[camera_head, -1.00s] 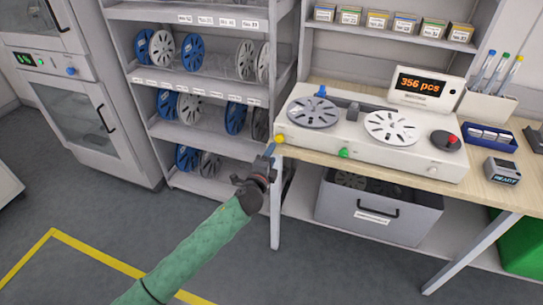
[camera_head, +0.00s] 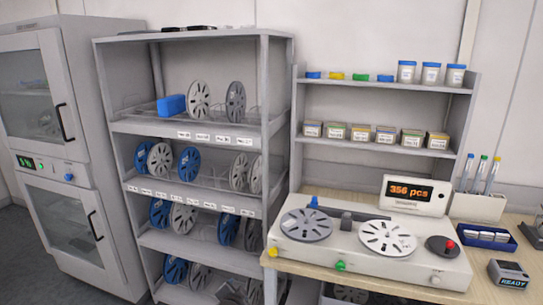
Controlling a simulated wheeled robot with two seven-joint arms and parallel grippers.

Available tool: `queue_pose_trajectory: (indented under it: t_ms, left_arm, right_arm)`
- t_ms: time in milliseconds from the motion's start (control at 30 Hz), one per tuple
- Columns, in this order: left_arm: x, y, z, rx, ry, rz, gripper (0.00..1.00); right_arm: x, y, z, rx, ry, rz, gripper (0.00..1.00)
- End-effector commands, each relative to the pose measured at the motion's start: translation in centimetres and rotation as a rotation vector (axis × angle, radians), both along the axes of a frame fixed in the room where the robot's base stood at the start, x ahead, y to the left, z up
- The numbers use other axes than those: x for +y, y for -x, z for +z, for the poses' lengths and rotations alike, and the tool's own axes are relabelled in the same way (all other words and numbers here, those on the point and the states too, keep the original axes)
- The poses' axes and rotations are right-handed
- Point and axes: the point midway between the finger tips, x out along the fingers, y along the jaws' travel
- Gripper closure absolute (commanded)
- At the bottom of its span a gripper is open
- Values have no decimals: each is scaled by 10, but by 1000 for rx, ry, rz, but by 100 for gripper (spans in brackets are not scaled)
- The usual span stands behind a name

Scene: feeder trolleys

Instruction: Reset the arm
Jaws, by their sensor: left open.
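Neither of my grippers can be made out in the head view now, and no green arm sleeve shows. The workbench (camera_head: 400,283) stands at the right, with a white two-reel counting machine (camera_head: 440,268) on it. A grey reel (camera_head: 307,226) and a white reel (camera_head: 388,238) lie flat on the machine. Its display (camera_head: 412,190) reads "356 pcs". The space below the picture's lower edge is out of sight.
A grey shelf rack (camera_head: 195,129) with blue, white and grey reels stands left of the bench. A glass-door cabinet (camera_head: 75,160) is at the far left. Small boxes and jars line the shelf (camera_head: 380,146) above the bench. A pen holder (camera_head: 478,207) and blue tray (camera_head: 487,238) are right.

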Motion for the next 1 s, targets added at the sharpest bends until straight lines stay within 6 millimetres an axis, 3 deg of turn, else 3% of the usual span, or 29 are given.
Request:
queue_pose_trajectory:
  t_ms: [167,367,500,700,1000]
  left_arm:
    - [19,35,-60,185,142,119,48]
    - [35,101,-140,402,277,240,48]
    - [44,159,-195,536,345,310,48]
    - [54,249,-260,678,410,396,48]
    - [59,395,-332,855,433,501,48]
  right_arm:
    - [-1,0,0,1,1,1,64]
    - [-2,1,0,1,2,1,64]
    - [-1,1,0,1,2,1,64]
    - [-1,1,0,1,1,1,64]
    - [1,1,0,1,-1,-1,64]
